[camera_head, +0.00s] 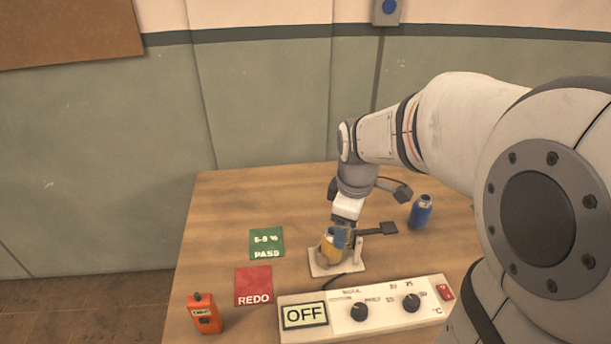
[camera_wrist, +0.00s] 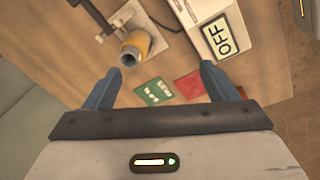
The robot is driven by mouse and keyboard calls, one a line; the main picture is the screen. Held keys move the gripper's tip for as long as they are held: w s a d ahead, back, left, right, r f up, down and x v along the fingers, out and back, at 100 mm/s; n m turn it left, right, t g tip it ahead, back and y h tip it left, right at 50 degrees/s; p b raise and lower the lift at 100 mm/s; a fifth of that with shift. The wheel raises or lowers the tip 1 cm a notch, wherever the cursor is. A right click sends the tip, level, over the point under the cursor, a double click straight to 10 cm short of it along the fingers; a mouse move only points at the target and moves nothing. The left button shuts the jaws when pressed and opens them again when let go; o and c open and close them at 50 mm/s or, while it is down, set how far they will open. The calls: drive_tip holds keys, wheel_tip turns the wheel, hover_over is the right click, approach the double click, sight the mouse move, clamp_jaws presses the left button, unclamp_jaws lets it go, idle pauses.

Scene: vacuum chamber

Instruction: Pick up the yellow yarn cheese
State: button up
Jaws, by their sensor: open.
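The yellow yarn cheese (camera_head: 326,251) stands on a small white plate (camera_head: 322,271) in the middle of the table in the head view, partly hidden by my gripper. In the wrist view the yarn cheese (camera_wrist: 142,43) shows as a yellow wound body with a grey tube end and dark hole facing me. My gripper (camera_head: 341,237) is over it in the head view, pointing down. In the wrist view my gripper (camera_wrist: 160,68) is open, and the cheese lies beyond the fingertips, nearer the left finger. I cannot tell whether a finger touches it.
A white control box (camera_head: 340,316) with an OFF display stands in front of the plate. A green PASS card (camera_head: 266,243) and red REDO card (camera_head: 254,285) lie left. An orange device (camera_head: 204,313) is front left, a blue bottle (camera_head: 421,212) right.

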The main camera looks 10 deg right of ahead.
sight(332, 245)
drive_tip(key=shift+w+f+n+g+p, duration=0.25)
drive_tip(key=shift+w+f+n, duration=1.45)
drive_tip(key=shift+f, duration=1.05)
drive_tip(key=shift+w+f+n+g+p, duration=0.25)
drive_tip(key=shift+w+f+n, duration=1.4)
drive_tip(key=shift+f, duration=1.05)
drive_tip(key=shift+w+f+n+g+p, duration=0.25)
drive_tip(key=shift+w+f+n, duration=1.45)
drive_tip(key=shift+f, duration=1.05)
drive_tip(key=shift+s+n, duration=0.25)
drive_tip(key=shift+s, duration=0.05)
drive_tip(key=shift+c, duration=0.5)
drive_tip(key=c, duration=1.1)
